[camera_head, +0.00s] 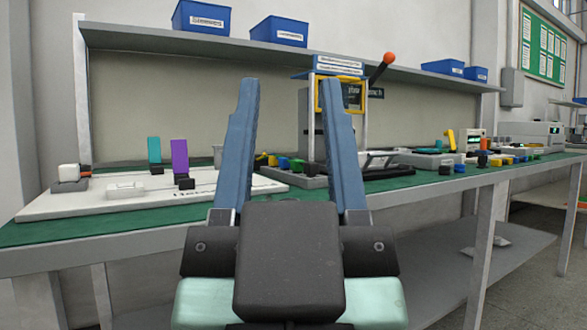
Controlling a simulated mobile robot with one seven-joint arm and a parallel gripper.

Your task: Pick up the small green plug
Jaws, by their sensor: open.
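My gripper (290,84) is in the middle of the view, pointing ahead, with its two long blue fingers wide apart and nothing between them. Beyond the fingers, a small green plug (297,165) shows in a row of small coloured pieces at a grey tray (307,182) on the bench. The row appears in the gap between the fingers, farther away than the gripper. Its exact shape is too small to tell.
A white board (95,203) with purple and teal upright pieces lies at the left on the green-topped bench (418,187). A press with an orange-knobbed lever (388,59) stands behind the tray. More small parts lie at right. A shelf (150,39) with blue bins runs above.

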